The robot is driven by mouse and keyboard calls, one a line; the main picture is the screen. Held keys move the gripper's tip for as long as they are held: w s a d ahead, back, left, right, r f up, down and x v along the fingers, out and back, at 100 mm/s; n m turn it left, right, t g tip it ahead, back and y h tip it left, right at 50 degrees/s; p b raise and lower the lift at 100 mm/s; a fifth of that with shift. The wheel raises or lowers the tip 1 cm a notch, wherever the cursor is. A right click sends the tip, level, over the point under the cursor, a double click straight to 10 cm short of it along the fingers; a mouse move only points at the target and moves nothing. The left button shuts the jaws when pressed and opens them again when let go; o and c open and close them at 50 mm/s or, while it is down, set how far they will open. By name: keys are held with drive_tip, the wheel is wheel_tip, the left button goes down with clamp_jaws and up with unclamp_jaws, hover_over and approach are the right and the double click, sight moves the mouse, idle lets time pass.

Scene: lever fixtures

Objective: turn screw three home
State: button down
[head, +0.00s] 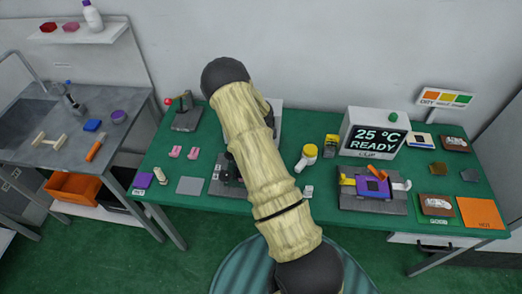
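My arm rises from the bottom middle of the head view and bends over the green bench. A dark part beside it, likely my gripper (232,168), shows partly at the arm's left edge, over a grey plate (216,188). The fingers are mostly hidden behind the arm, so I cannot see whether they are open or shut. Small dark and reddish parts show on that plate. No screw can be made out or told by number. A second grey fixture plate (395,206) at the right carries a purple block (373,187) with yellow, orange and white parts.
A display box (374,133) reading "25 °C READY" stands at the back right. A yellow-and-white round-headed object (308,153) lies right of my arm. Pink pieces (184,152) and a grey square (190,185) lie left. Bare green bench (280,209) shows near the front edge.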

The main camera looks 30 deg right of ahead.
drive_tip(key=shift+w+r, duration=0.1)
drive_tip(key=shift+w, duration=0.05)
idle(0.3)
drive_tip(key=c, duration=1.5)
unclamp_jaws()
wheel_tip(320, 180, up, 17)
drive_tip(key=b, duration=0.2)
drive_tip(key=shift+r+b, duration=0.15)
drive_tip(key=shift+b, duration=0.2)
drive_tip(key=shift+a, duration=0.1)
